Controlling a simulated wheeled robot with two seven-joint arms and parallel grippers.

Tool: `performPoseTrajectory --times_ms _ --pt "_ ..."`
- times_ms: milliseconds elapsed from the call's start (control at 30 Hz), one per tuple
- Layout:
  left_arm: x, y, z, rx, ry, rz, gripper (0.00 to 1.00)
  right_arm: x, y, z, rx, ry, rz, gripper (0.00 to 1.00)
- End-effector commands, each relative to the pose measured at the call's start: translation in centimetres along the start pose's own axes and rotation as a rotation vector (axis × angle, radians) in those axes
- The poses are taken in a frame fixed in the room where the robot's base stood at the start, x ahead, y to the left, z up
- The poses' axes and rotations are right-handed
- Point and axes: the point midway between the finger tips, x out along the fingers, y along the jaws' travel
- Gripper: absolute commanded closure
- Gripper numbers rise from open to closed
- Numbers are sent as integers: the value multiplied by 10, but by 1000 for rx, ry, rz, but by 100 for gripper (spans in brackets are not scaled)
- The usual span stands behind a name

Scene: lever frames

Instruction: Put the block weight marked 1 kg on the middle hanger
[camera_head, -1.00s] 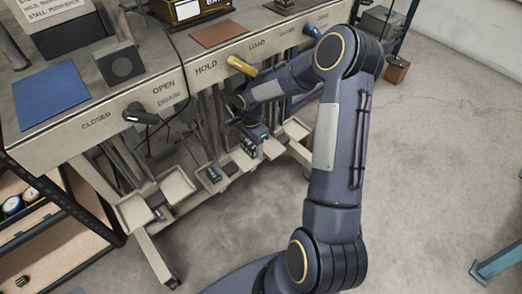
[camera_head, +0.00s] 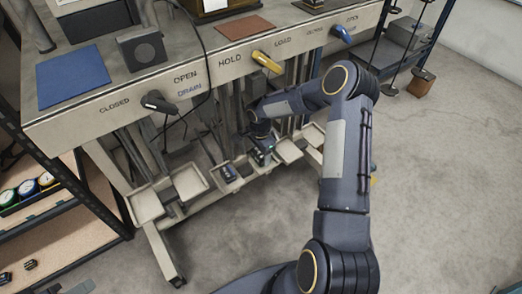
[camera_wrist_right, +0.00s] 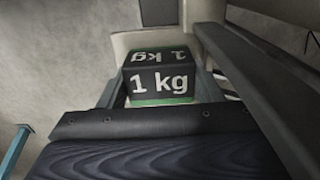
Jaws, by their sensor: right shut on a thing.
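The black block weight with green edges, marked 1 kg (camera_wrist_right: 160,82), is between the fingers of my right gripper (camera_wrist_right: 160,92) in the right wrist view. In the head view my right gripper (camera_head: 262,150) is low under the bench front, among the pale hanging trays, and is shut on the block. Pale trays show to its left (camera_head: 146,206) and right (camera_head: 288,151). One tray (camera_head: 228,172) just left of the gripper has a dark block in it. The arm hides part of the row, and I cannot tell which hanger is the middle one. My left gripper is out of view.
The bench front carries a black handle (camera_head: 159,104), a yellow handle (camera_head: 267,62) and a blue handle (camera_head: 341,34) above the trays. A shelf rack with round gauges (camera_head: 27,187) stands at the left. The floor at the right (camera_head: 450,190) is clear.

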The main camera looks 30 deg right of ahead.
Motion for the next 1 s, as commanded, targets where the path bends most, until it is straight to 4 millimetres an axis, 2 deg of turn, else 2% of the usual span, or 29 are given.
performPoseTrajectory --times_ms 267,300,433,767,1000 --pt "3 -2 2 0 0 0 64 2 -1 0 -1 0 -4 99" --pt "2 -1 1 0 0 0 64 2 0 0 0 -1 0 37" --pt "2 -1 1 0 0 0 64 2 0 0 0 -1 0 20" --pt "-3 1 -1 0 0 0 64 -4 -1 0 0 0 -4 19" --pt "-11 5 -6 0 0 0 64 -43 -2 -1 0 3 -6 19"
